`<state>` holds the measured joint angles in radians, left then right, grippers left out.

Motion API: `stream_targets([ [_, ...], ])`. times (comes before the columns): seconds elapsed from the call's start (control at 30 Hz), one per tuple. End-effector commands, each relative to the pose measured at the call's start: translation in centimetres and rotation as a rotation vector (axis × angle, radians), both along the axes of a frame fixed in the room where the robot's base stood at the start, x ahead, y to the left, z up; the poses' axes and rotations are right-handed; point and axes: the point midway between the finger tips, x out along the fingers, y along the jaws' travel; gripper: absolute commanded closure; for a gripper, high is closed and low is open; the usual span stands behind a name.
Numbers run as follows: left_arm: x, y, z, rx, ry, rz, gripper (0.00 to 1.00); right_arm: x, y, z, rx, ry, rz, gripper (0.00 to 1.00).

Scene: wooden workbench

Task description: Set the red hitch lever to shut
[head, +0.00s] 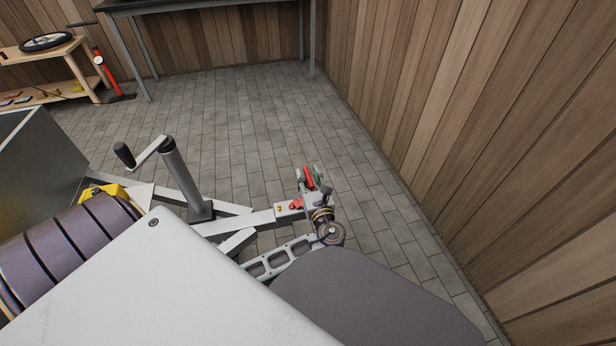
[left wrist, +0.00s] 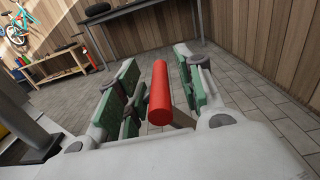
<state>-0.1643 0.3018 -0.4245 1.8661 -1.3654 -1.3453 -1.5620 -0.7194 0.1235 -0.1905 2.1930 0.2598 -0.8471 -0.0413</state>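The red hitch lever (head: 308,176) is at the front end of the trailer's grey drawbar (head: 236,222). In the left wrist view the lever (left wrist: 159,92) is a plain red rod, standing between my left gripper's green-padded fingers. My left gripper (head: 312,178) is at the lever; its fingers (left wrist: 158,70) are apart, one on each side, with a visible gap on both sides of the rod. The lever's lower end and pivot are hidden behind the gripper. My right gripper is not in view.
A jack post (head: 184,175) with a crank handle stands on the drawbar, left of my gripper. A grey trailer box (head: 40,165) is at the left. A plank wall (head: 480,130) is to the right. Tiled floor beyond the hitch is clear up to a metal-legged bench (head: 215,4).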

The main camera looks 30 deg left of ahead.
Motion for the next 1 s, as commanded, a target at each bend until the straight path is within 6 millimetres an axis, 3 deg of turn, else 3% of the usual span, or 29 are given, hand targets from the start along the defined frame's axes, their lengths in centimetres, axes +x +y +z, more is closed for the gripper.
stream_targets([
  [0.13, 0.0, 0.0, 0.01, 0.0, 0.0, 0.0, 0.64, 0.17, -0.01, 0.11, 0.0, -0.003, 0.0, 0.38],
  [0.43, 0.03, -0.05, -0.04, -0.001, 0.001, -0.002, 1.0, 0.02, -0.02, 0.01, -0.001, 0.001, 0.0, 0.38],
  [1.0, -0.24, 0.02, -0.3, -0.028, -0.026, -0.008, 1.0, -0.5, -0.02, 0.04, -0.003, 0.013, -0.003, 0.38],
])
